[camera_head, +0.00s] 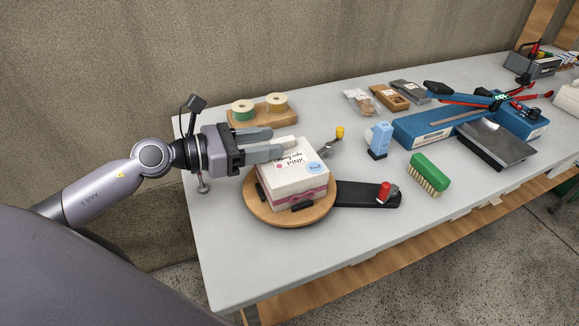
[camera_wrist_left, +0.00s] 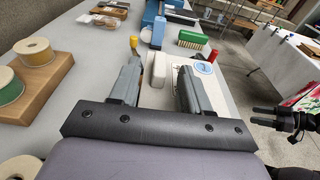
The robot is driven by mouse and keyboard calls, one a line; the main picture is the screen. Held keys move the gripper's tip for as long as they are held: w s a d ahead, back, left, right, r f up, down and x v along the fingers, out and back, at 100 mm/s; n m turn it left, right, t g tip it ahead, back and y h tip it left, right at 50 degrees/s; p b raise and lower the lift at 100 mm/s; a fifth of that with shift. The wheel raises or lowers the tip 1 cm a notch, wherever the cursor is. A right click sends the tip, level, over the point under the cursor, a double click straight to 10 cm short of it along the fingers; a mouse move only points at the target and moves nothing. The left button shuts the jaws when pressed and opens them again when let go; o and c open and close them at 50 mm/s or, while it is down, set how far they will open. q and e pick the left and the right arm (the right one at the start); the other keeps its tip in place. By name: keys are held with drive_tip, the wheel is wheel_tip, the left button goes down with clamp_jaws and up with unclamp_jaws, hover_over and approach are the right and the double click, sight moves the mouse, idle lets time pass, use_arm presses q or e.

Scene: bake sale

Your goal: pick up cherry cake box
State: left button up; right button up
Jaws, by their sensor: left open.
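The cherry cake box (camera_head: 297,185) is white with a pink band and a printed top label, and stands on a round wooden turntable board (camera_head: 262,211). My left gripper (camera_head: 284,143) is open at the box's back left, its grey fingers reaching over the top. In the left wrist view, the white box top (camera_wrist_left: 171,97) lies below the fingers, and a raised white part (camera_wrist_left: 156,70) shows between my left gripper's fingers (camera_wrist_left: 158,75). No grip on it shows. At the right edge of that view, what looks like my right gripper (camera_wrist_left: 258,115) has its dark fingers apart, away from the box.
A crank with a yellow knob (camera_head: 339,132) stands close behind the box. A black arm with a red knob (camera_head: 384,191) extends right of the turntable. Ribbon spools (camera_head: 243,110), a light blue dispenser (camera_head: 379,140), a green brush (camera_head: 429,174) and a blue sealer (camera_head: 425,127) stand around.

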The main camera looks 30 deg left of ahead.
use_arm(q)
drive_tip(key=shift+x, duration=1.2)
clamp_jaws()
drive_tip(key=shift+r, duration=0.1)
